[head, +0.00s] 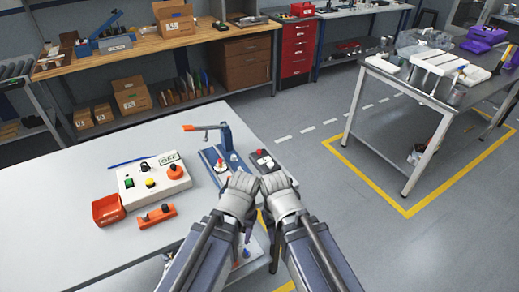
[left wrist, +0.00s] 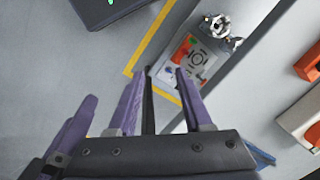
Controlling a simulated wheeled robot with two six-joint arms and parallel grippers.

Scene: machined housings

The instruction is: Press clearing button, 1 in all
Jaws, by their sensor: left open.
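A white control box (head: 154,183) sits on the left part of the pale table. It carries a red mushroom button (head: 174,170), a green button (head: 129,183), a yellow button (head: 150,182), a black knob (head: 144,166) and a small display (head: 168,158). I cannot read which button is the clearing one. My left gripper (left wrist: 160,72) is open and empty in the left wrist view. In the head view my left wrist (head: 238,197) is right of the box, well apart from it. My right wrist (head: 278,190) is beside it; its fingers are hidden.
A red bin (head: 108,209) and an orange-red part (head: 156,215) lie in front of the box. A blue fixture with an orange-handled lever (head: 206,129) and a dark plate with buttons (head: 264,160) stand behind my wrists. The table's front left is clear.

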